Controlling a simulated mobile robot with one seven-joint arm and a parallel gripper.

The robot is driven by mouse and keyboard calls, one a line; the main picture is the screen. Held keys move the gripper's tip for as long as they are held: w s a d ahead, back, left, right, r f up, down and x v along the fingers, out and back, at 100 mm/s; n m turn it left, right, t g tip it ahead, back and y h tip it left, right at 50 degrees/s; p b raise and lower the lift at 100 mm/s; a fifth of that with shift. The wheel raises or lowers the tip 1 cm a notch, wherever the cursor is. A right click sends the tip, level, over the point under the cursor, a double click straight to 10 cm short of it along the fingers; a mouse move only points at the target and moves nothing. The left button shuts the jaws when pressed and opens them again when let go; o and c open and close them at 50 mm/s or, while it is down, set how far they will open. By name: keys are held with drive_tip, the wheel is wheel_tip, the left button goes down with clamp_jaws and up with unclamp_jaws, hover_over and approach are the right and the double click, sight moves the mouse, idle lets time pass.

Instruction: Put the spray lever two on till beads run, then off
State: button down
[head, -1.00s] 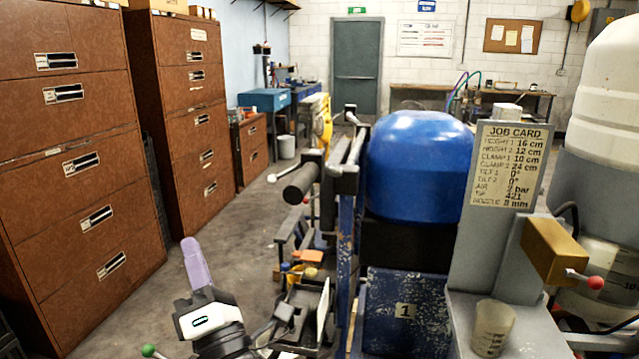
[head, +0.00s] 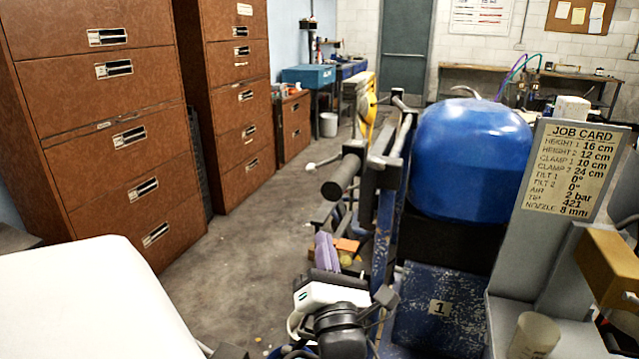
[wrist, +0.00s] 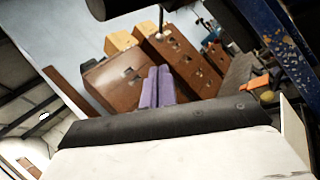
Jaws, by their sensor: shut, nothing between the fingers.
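My gripper (head: 325,252) is in the lower middle of the head view, left of the striper's blue frame, with its purple fingers together and empty. The closed fingers also show in the wrist view (wrist: 158,86). The striper carries a big blue tank (head: 470,158) above a blue panel marked 1 (head: 425,310). A black handle grip (head: 340,187) sticks out left of the tank, above and beyond the gripper. A thin lever with a pale knob (head: 311,166) shows just beyond the grip. I cannot tell which lever is spray lever two. No running beads can be made out.
A job card (head: 568,168) stands on a grey plate at right, above a cup (head: 535,335) and a brass-coloured box (head: 612,262). Brown cabinets (head: 95,130) line the left. The concrete floor (head: 235,265) between is mostly clear. An orange block (head: 347,245) lies beyond my gripper.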

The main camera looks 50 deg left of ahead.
drive_tip(key=shift+a+b, duration=0.1)
drive_tip(key=shift+b, duration=0.25)
approach(312, 173)
drive_tip(key=x, duration=0.5)
drive_tip(key=shift+w+a+r+p, duration=0.1)
drive_tip(key=shift+a+r+p, duration=0.1)
drive_tip(key=shift+r+p, duration=0.1)
drive_tip(key=shift+w+a+r, duration=0.1)
drive_tip(key=shift+w+a, duration=0.25)
drive_tip(key=shift+a, duration=0.15)
